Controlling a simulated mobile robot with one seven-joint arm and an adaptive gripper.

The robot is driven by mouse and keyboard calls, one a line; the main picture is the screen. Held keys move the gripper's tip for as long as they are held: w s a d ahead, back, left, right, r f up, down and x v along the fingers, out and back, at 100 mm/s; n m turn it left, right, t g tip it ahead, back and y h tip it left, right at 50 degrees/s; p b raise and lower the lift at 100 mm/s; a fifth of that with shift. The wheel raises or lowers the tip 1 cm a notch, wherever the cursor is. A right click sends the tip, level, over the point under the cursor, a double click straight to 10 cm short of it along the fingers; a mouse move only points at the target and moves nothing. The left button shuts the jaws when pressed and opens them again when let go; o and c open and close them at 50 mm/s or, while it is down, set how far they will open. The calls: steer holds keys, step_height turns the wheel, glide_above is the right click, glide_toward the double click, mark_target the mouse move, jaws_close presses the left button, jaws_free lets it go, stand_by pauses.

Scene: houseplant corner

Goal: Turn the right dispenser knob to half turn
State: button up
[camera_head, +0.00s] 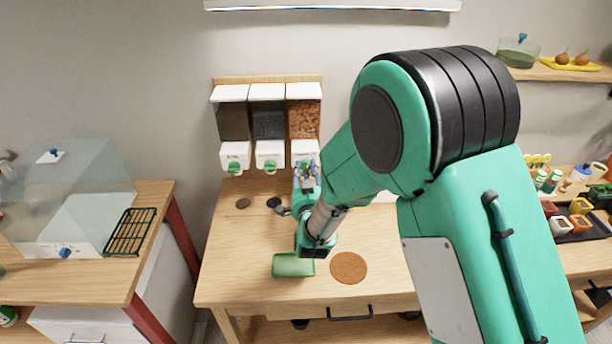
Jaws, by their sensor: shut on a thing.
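The right dispenser (304,118) hangs on a wooden back panel, with orange-brown pieces in its clear bin and a white lower housing (304,148). My gripper (306,168) is at the front of this housing, shut on the right dispenser knob. The fingers and wrist hide the knob, so its turn angle cannot be seen. The left dispenser's green knob (235,167) and the middle dispenser's green knob (269,166) are in plain view.
The wooden table (230,255) holds a green tray (287,266), a brown round mat (348,267) and small dark discs (243,203). A clear case (70,190) and green rack (130,231) stand left. My arm covers the right side.

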steer(key=m, duration=0.2)
steer(key=shift+f+m, duration=0.1)
steer(key=shift+m, duration=0.3)
steer(key=m, duration=1.2)
steer(key=shift+m, duration=0.3)
steer(key=m, duration=0.3)
steer(key=shift+m, duration=0.4)
steer(key=m, duration=0.8)
steer(key=shift+m, duration=1.7)
